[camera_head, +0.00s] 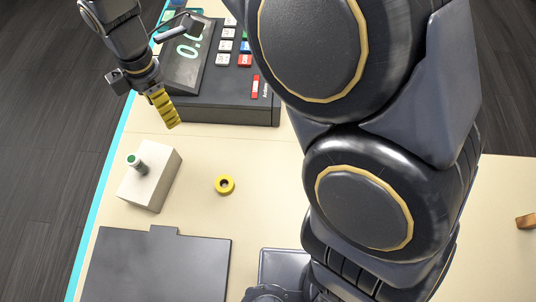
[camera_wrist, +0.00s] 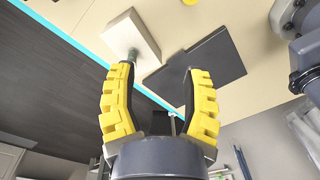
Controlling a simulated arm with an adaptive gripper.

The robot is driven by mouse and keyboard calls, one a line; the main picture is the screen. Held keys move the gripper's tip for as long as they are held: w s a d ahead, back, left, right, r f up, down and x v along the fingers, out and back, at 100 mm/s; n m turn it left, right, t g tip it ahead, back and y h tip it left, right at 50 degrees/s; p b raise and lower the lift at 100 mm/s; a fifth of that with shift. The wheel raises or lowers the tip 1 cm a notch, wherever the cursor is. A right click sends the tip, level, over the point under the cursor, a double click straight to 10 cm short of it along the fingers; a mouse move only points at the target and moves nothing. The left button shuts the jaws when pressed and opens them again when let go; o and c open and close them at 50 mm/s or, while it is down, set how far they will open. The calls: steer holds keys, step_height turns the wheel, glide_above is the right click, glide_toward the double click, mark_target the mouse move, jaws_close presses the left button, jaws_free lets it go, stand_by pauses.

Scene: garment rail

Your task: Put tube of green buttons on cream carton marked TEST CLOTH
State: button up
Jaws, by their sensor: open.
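The cream carton (camera_head: 160,186) lies on the table left of centre; no marking is readable on it. In the wrist view the carton (camera_wrist: 125,33) and the tube (camera_wrist: 134,56) show beyond the fingertips. My gripper (camera_head: 166,108), with yellow ribbed fingers, is beyond the carton, by the register, apart from both. In the wrist view its fingers (camera_wrist: 160,72) are spread with nothing held between them.
A dark register (camera_head: 215,108) with keys and display stands at the back. A yellow ring-shaped roll (camera_head: 225,185) lies right of the carton. A flat dark board (camera_head: 157,268) lies in front. A small wooden piece (camera_head: 526,221) is far right. My arm covers the middle right.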

steer(key=d+r+m, duration=0.4)
steer(key=d+m, duration=0.4)
steer(key=d, duration=0.5)
steer(key=s+d+m+g, duration=0.1)
steer(key=s+d+m, duration=1.2)
steer(key=d+m, duration=0.3)
steer(key=m, duration=0.2)
steer(key=shift+s+d+f+m, duration=0.15)
steer(key=shift+s+m, duration=0.15)
steer(key=shift+m, duration=0.1)
